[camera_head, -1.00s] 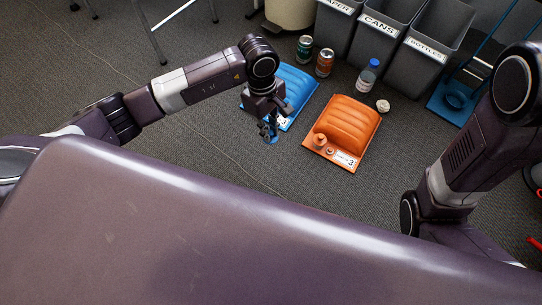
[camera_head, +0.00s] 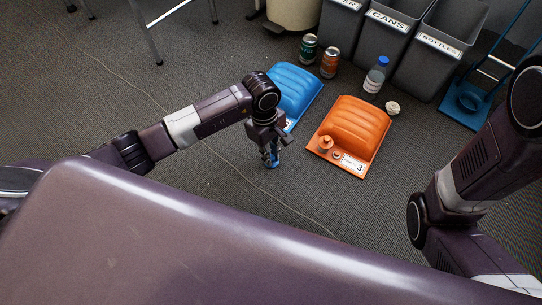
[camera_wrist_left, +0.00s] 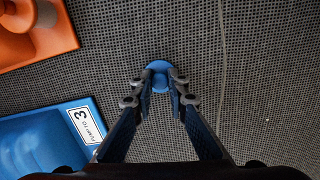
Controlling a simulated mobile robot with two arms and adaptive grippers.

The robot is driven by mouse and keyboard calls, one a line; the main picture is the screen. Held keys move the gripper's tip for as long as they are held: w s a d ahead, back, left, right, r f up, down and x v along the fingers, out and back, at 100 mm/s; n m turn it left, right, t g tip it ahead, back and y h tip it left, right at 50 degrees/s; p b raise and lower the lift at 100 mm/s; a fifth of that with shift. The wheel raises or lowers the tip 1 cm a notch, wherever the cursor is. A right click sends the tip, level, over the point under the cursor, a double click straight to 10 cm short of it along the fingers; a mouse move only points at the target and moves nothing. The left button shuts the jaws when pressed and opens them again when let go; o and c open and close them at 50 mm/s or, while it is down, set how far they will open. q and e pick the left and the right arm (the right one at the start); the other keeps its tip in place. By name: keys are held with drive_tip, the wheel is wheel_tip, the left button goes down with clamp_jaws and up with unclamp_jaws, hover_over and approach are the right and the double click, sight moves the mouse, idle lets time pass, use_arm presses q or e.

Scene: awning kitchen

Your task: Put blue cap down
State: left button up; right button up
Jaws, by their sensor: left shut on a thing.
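The blue cap (camera_wrist_left: 160,76) is a small round disc between my left fingertips in the left wrist view. My left gripper (camera_wrist_left: 160,84) is shut on it. In the head view my left gripper (camera_head: 270,160) points down, low over the carpet, just on the near side of the blue foot pump (camera_head: 293,90). Whether the cap touches the carpet I cannot tell. My right gripper is out of view; only part of the right arm shows.
An orange foot pump (camera_head: 362,128) lies to the right. Behind stand two cans (camera_head: 330,62), a blue-capped bottle (camera_head: 375,75), a small whitish object (camera_head: 392,108) and labelled grey bins (camera_head: 430,60). Carpet (camera_head: 215,170) left of my gripper is clear.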

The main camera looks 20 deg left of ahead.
use_arm(q)
drive_tip(key=shift+f, duration=0.1)
drive_tip(key=o, duration=0.7)
drive_tip(key=shift+o, duration=0.2)
wheel_tip(320, 180, up, 12)
drive_tip(key=a+p, duration=0.1)
drive_tip(key=p, duration=0.7)
drive_tip(key=shift+w+a+r, duration=0.2)
drive_tip(key=shift+w, duration=0.1)
drive_tip(key=shift+d, duration=0.1)
